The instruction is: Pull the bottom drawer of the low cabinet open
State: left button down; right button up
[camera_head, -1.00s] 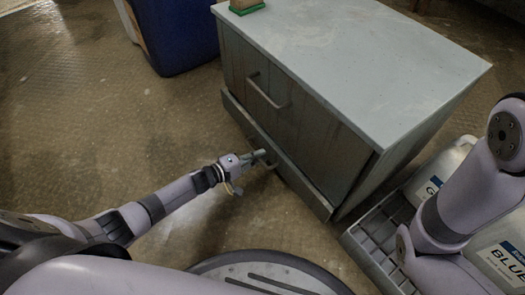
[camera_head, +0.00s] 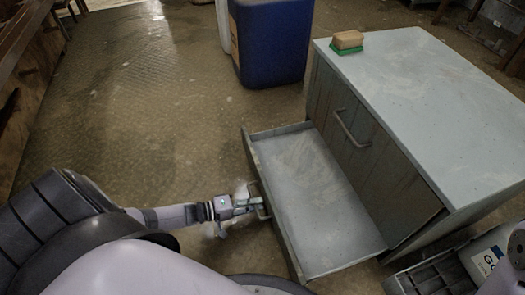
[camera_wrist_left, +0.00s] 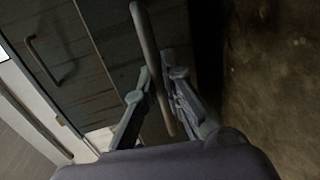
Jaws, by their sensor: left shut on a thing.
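The low grey cabinet (camera_head: 430,110) stands at the right in the head view. Its bottom drawer (camera_head: 315,195) is pulled well out and looks empty inside. My left gripper (camera_head: 257,204) is shut on the drawer handle (camera_head: 263,196) at the drawer's front. In the left wrist view the handle bar (camera_wrist_left: 147,38) runs between the two fingers of the gripper (camera_wrist_left: 158,85). The upper drawer's handle (camera_head: 352,128) shows on the closed front above; it also shows in the wrist view (camera_wrist_left: 50,62). My right gripper is out of view.
A sponge (camera_head: 348,40) on a green pad lies on the cabinet top. A blue container (camera_head: 272,42) stands behind the drawer. Floor at the left is clear.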

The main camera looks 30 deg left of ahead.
pick_arm(q)
jog(key=shift+s+a, duration=0.3)
jog(key=c, duration=1.7)
grip_release()
jog(key=v, duration=1.2)
jog(key=shift+f, duration=0.1)
